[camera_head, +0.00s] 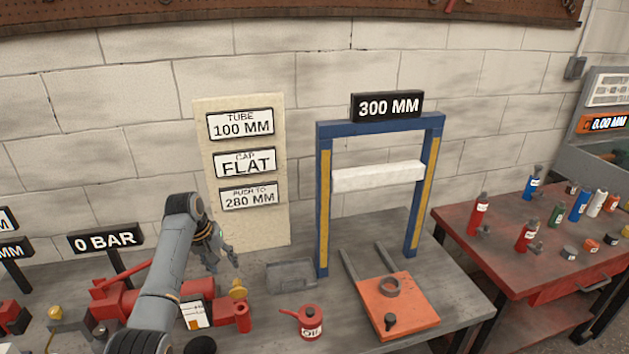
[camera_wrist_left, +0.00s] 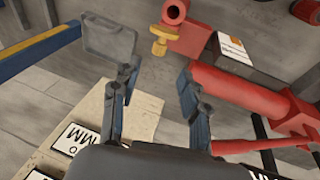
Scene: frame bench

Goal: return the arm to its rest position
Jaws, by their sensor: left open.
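My left arm comes in from the lower left in the head view. Its gripper (camera_head: 226,262) hangs above the bench near the red pump and the grey tray, with its fingers apart and nothing between them. In the left wrist view the two fingers of the left gripper (camera_wrist_left: 158,85) are spread wide and empty. The red pump (camera_head: 125,300) lies partly behind my left arm; its red body also shows in the left wrist view (camera_wrist_left: 240,95). My right gripper is in neither view.
A grey tray (camera_head: 291,276) and a red can (camera_head: 309,322) stand right of the gripper. A blue frame (camera_head: 323,200) rises over an orange plate (camera_head: 405,312) with a ring. A yellow knob (camera_head: 238,290) sits close below the gripper. A red table (camera_head: 530,262) with several bottles is at right.

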